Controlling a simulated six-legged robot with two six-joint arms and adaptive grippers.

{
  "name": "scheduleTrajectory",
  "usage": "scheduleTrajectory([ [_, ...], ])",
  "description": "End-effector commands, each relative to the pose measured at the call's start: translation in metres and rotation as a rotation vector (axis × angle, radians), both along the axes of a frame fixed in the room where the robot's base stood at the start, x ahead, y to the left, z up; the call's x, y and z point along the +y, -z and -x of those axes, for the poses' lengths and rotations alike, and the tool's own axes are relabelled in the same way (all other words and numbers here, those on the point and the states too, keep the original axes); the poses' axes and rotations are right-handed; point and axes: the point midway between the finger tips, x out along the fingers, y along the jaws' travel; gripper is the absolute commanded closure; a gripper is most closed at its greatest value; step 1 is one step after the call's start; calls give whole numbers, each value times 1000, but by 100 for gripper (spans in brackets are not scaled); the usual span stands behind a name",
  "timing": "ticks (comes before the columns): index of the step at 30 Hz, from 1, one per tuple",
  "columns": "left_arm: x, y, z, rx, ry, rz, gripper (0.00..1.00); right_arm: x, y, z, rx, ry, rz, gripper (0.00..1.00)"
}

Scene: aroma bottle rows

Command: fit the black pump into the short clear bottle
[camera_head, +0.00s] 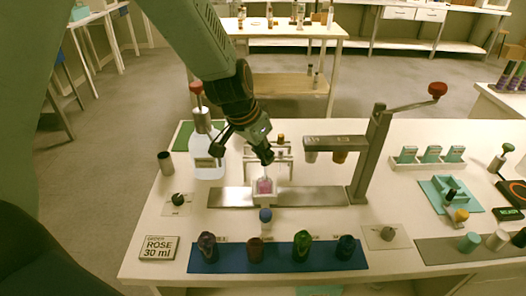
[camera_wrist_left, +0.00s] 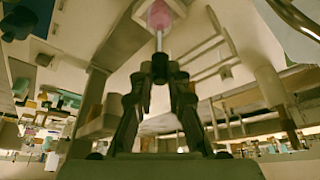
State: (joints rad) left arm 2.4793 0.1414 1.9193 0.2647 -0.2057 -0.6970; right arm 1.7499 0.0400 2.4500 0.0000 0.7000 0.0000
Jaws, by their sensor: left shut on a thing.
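My left gripper (camera_head: 266,158) reaches down from above and is shut on the black pump, which shows in the left wrist view (camera_wrist_left: 160,66) between the two fingertips. The pump's pale dip tube (camera_wrist_left: 159,41) points at the short clear bottle (camera_head: 264,187) with pink liquid, which also shows in the wrist view (camera_wrist_left: 160,14). The bottle stands in a white holder on the metal plate. The pump's head is above the bottle's mouth, apart from it. The tube overlaps the bottle in both views; I cannot tell how deep its tip is. My right gripper is not in view.
A metal press (camera_head: 370,160) with a red-knobbed lever stands right of the bottle. A large white bottle (camera_head: 207,160) stands to the left. In front are a small blue-capped vial (camera_head: 265,216) and a blue mat (camera_head: 205,262) with several dark bottles.

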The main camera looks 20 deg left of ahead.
Motion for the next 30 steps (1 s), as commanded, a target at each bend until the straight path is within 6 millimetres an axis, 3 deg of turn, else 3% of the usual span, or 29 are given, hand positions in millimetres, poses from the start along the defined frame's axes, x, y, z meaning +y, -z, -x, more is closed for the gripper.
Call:
scheduleTrajectory([
  [30, 0, 17, -1, 0, 0, 0, 98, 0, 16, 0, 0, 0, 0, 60],
])
